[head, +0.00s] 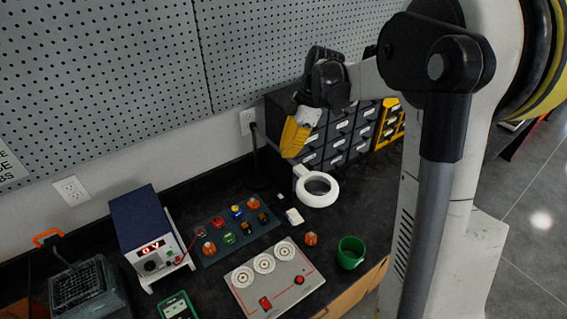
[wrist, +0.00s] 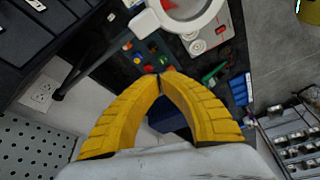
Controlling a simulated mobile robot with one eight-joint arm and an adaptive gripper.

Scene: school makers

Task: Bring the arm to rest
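My gripper (head: 297,135) hangs above the back of the workbench, in front of the drawer cabinet, with its yellow fingers pointing down. In the wrist view the two yellow fingers of my gripper (wrist: 160,75) curve together and meet at the tips. Nothing shows held between them. My arm reaches in from the right of the head view, with its grey and black links bent high over the bench's right end.
A white ring magnifier (head: 333,193) stands below my gripper, and the drawer cabinet (head: 338,141) is behind it. A power supply (head: 138,222), a panel with round dials (head: 247,290) and a green cup (head: 351,252) stand on the bench. A pegboard (head: 110,70) covers the wall.

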